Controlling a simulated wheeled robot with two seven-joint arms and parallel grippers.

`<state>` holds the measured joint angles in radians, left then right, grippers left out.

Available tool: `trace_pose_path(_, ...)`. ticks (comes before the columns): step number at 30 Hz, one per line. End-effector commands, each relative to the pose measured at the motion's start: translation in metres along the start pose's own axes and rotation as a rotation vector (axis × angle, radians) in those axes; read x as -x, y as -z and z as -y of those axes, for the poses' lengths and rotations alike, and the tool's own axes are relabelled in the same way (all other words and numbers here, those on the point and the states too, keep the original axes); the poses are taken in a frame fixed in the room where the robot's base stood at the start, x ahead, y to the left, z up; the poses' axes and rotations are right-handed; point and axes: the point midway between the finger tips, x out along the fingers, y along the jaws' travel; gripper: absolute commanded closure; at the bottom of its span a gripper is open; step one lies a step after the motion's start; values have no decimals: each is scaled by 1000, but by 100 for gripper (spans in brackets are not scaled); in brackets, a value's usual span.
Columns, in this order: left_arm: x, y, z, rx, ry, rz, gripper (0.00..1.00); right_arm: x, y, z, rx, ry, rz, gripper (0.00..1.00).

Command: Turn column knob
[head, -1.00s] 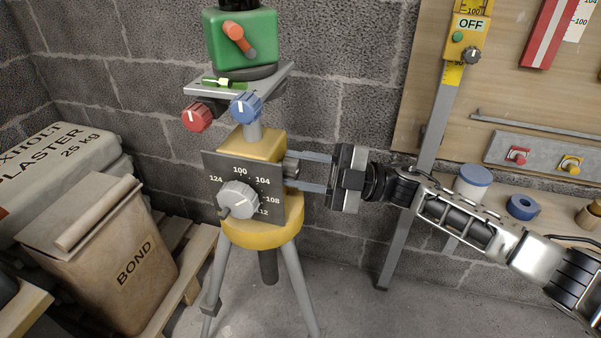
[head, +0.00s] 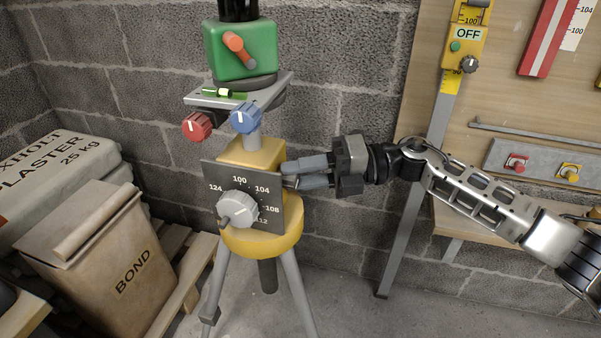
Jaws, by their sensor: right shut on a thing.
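The tripod has a yellow head (head: 262,241) with a black dial plate (head: 272,212) on its front. A grey dial knob (head: 239,209) sits on the plate among numbers from 100 to 124. My right gripper (head: 289,175) comes in from the right and is shut at the right side of the yellow head. Its fingers, one above the other, close on the small dark column knob there. The fingers and the plate's edge mostly hide this knob. My left gripper is out of view.
Above the head are a red knob (head: 197,126), a blue knob (head: 246,118) and a green instrument (head: 247,56). A BOND bag (head: 110,265) stands at left.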

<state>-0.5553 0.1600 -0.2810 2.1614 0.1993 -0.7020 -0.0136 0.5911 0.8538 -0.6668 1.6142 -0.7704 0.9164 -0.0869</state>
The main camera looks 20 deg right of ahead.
Motion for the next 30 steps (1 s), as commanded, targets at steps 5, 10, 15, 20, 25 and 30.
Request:
trace_pose_path(5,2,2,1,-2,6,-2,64,1,0,-2,152,66,-2,91)
trace_pose_path(10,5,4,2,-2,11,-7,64,0,1,-3,282,120,-2,91)
trace_pose_path(15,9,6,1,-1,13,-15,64,0,1,-3,386,163,-2,91)
trace_pose_path(20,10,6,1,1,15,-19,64,0,1,-3,454,191,-1,91)
trace_pose_path(25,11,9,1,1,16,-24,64,0,2,-3,496,208,-2,91)
trace_pose_path(30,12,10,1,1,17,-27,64,0,2,-3,513,216,-2,91)
